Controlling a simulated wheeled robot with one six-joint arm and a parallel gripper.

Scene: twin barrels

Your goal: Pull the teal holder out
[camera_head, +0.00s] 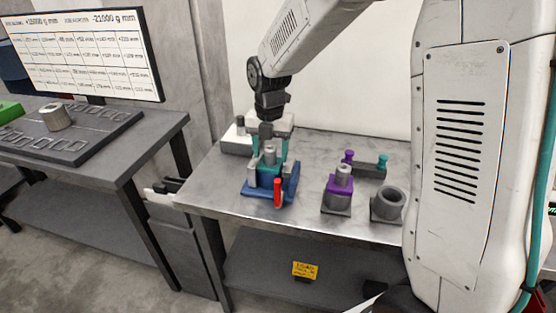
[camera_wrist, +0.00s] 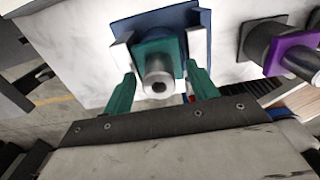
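The teal holder (camera_wrist: 155,47) sits in a blue fixture (camera_wrist: 153,21) and carries a grey metal cylinder (camera_wrist: 158,83) with a central hole. In the head view the teal holder (camera_head: 268,168) stands in the blue fixture (camera_head: 256,190) on the table, with a red lever (camera_head: 278,193) at its front. My gripper (camera_wrist: 161,76) is open, its green fingers on either side of the cylinder and holder. A gap seems to show on both sides. In the head view my gripper (camera_head: 269,136) is right above the holder, partly hiding it; its fingertips are hard to make out.
To the right stand a purple holder (camera_head: 340,186) with a grey cylinder, a grey ring-shaped part (camera_head: 387,203) and a dark block with purple and teal knobs (camera_head: 366,165). A white device (camera_head: 237,140) is behind left. The table front (camera_head: 300,222) is clear.

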